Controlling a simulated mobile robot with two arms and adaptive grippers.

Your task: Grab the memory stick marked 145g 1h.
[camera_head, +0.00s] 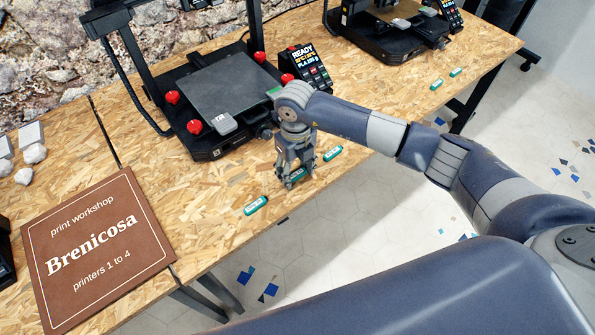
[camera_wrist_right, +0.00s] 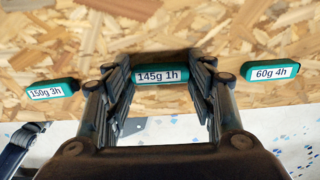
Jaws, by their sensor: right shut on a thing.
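The green memory stick marked 145g 1h (camera_wrist_right: 157,75) lies between the fingers of my right gripper (camera_wrist_right: 160,88) in the right wrist view. The fingers are shut on its two ends, and its white label faces the camera. In the head view my right gripper (camera_head: 292,178) points down at the front edge of the table, and the stick is mostly hidden by the fingers. My left gripper is not in view.
A black 3D printer (camera_head: 225,90) with red knobs stands behind my right gripper. A brown sign (camera_head: 95,250) lies at the left on the chipboard table (camera_head: 215,185). A second printer (camera_head: 390,30) stands at the far right, with two more green sticks (camera_head: 437,84) near it.

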